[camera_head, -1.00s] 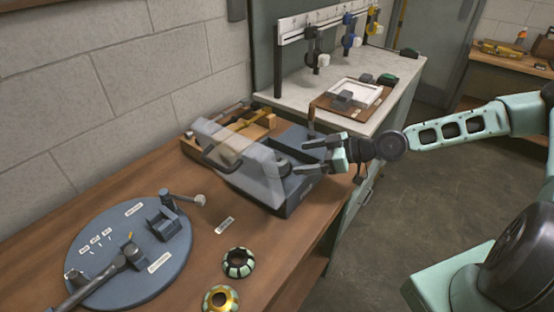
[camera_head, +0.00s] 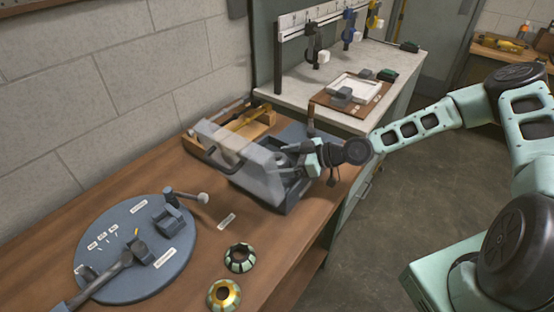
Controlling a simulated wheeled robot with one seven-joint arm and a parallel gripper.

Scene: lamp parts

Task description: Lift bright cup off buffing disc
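A grey box-shaped machine with a see-through hood (camera_head: 262,178) stands on the wooden bench, at the picture's middle. My gripper (camera_head: 290,159) is at the right side of this machine, its two fingers apart and pointing left into its opening. A small dark shape shows between the fingertips, but I cannot tell what it is. I cannot make out a buffing disc or a bright cup on one; hood and fingers hide the inside. Two small ring-shaped cups are on the bench front: a dark one with pale patches (camera_head: 239,246) and a gold-centred one (camera_head: 224,282).
A round blue-grey plate (camera_head: 125,230) with labels and levers lies at the left. A wooden tray (camera_head: 252,128) with a yellow tool is behind the machine. A pale counter (camera_head: 300,92) with a rack stands beyond.

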